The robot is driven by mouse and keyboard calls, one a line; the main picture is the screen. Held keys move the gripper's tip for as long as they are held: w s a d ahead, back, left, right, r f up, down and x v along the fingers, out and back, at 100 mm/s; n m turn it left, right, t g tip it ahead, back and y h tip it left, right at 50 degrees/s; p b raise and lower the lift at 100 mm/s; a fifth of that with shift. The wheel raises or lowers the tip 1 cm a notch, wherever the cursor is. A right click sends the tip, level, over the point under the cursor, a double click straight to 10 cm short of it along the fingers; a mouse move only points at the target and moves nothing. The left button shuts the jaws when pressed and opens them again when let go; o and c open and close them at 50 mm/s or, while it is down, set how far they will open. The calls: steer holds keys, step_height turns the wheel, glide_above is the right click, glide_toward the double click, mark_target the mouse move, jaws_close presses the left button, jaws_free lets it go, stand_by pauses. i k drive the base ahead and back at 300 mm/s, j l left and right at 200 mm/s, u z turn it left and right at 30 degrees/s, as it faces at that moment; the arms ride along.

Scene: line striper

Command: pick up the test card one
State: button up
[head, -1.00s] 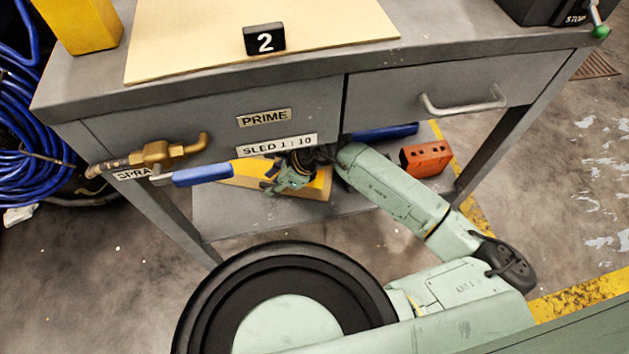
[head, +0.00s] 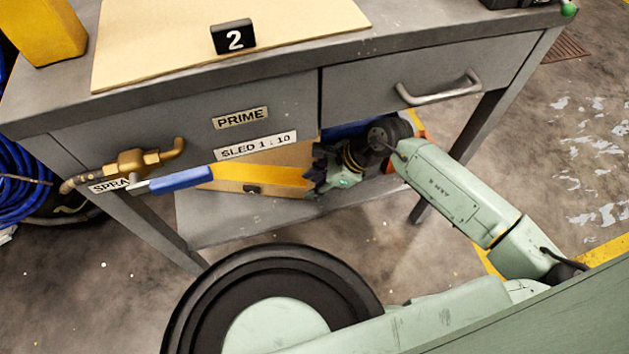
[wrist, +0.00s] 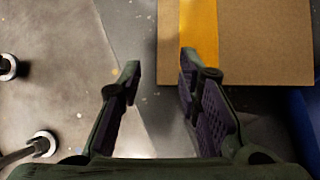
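A tan board with a yellow stripe (head: 272,155) lies on the lower shelf under the bench, partly hidden by the drawer front and a blue handle. A small black block is at its front edge; I cannot read any number on it. The board (wrist: 262,45) also shows in the wrist view, at the upper right, with the stripe along its left part. My gripper (wrist: 162,65) is open and empty. Its right finger overlaps the board's near left corner in the picture; its left finger is off the board. In the head view my gripper (head: 322,172) is beside the board's right end.
On the bench top (head: 300,55) are another tan board (head: 150,45), a black block marked 2 (head: 233,37) and a yellow block (head: 45,30). The drawer handle (head: 438,88), bench legs and brass valve (head: 130,162) stand around the shelf opening.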

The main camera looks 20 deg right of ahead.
mark_target(258, 157)
steer(key=k, duration=1)
